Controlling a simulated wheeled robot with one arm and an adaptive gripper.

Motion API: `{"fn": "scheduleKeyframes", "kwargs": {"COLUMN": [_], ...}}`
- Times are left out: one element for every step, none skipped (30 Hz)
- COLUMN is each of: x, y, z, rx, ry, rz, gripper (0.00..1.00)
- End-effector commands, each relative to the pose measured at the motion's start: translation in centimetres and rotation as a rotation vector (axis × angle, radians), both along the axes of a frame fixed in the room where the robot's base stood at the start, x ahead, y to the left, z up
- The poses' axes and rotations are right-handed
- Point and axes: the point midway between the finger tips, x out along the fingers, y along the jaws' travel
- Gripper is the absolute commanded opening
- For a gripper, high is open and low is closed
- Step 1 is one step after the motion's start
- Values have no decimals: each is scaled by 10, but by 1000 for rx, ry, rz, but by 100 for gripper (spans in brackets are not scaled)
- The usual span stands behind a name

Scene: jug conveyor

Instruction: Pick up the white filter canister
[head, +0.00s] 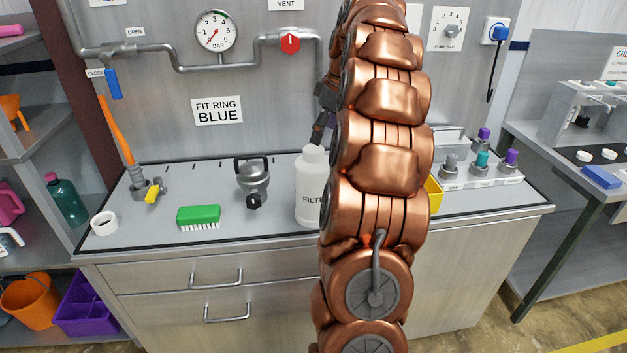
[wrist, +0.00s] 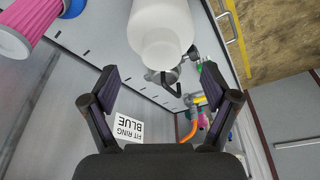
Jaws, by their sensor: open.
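The white filter canister (head: 309,185) stands upright on the grey bench, with a narrower neck on top and "FILT" readable on its side. My copper arm hides its right part in the head view. In the wrist view the canister (wrist: 160,28) is at the top centre, neck toward me, beyond the fingertips. My gripper (wrist: 158,88) is open and empty, its two dark fingers spread to either side of the canister's line. In the head view the gripper (head: 322,127) is partly hidden behind my arm, just above the canister's neck.
A yellow bin (head: 434,194) and a rack of capped bottles (head: 482,172) are to the right. A pink ribbed cylinder (wrist: 28,22) shows in the wrist view. The panel stands close behind.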

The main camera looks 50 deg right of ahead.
Motion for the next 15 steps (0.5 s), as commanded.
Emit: {"fn": "scheduleKeyframes", "kwargs": {"x": [0, 1, 1, 1, 2, 2, 2, 3, 4, 4, 5, 6, 7, 8, 9], "y": [1, 1, 1, 1, 1, 1, 1, 1, 2, 2, 3, 3, 4, 4, 5], "z": [-2, -3, -5, -6, -7, -8, -8, -9, -10, -11, -12, -14, -16, -17, -20], "rx": [1, 2, 1, 0, 0, 0, -1, 0, 0, 1, 1, 3, 2, 3, 2], "ry": [2, 2, 1, 0, 0, 0, 0, 0, 0, 1, 1, 3, 4, 4, 4], "rz": [1, 0, -1, -1, -1, -1, -1, -1, -1, -1, -2, -1, -1, -1, -2], "gripper": [86, 86, 86, 86, 86, 86, 86, 86, 86, 86, 86, 86, 86, 86, 86]}}
